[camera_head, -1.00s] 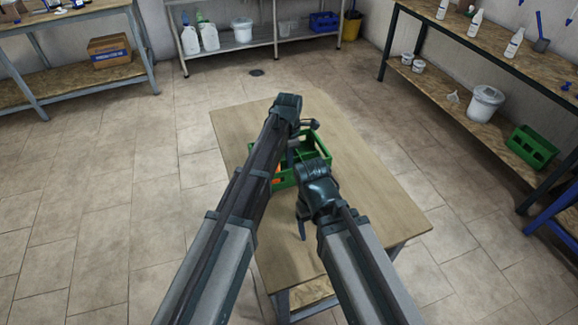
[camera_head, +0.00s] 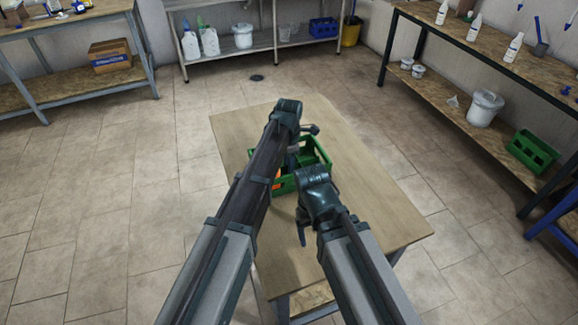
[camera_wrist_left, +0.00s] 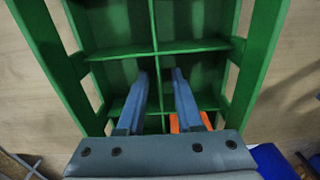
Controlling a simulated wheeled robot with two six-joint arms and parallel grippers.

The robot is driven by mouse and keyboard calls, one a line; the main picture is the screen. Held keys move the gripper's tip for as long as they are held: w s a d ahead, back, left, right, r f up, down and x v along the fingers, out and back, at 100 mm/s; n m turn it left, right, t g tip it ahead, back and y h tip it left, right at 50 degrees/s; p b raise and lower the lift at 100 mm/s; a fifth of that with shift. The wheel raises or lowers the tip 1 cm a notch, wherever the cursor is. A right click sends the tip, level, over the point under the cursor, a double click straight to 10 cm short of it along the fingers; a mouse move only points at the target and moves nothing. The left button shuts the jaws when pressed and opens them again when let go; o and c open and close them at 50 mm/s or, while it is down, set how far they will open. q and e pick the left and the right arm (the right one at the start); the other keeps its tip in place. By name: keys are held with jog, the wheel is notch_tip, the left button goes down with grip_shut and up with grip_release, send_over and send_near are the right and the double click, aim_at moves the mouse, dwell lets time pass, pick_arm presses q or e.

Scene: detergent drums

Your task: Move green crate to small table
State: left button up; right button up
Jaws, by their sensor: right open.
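The green crate (camera_head: 318,179), an open divided box, is on the small wooden table (camera_head: 385,205), partly hidden by my arms. It fills much of the left wrist view (camera_wrist_left: 262,50), where its compartments show from above. An orange item (camera_wrist_left: 188,121) is in one of them. My left gripper (camera_wrist_left: 160,74) is over the crate with its two blue fingers apart, one on each side of a thin divider, with visible gaps. My right gripper (camera_head: 302,238) is open on the near side of the crate; its fingers are only partly visible.
Another green crate (camera_head: 532,150) is on the right shelf's lower board, near a white bucket (camera_head: 485,108). A blue crate (camera_head: 323,28) is on the back shelf. The small table's right part is bare. Tiled floor is open on the left.

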pick_arm(q)
notch_tip(320, 180, up, 12)
jog(key=p, duration=1.2)
jog(key=shift+r, duration=0.15)
pick_arm(e)
notch_tip(320, 180, up, 12)
jog(key=shift+r, duration=0.15)
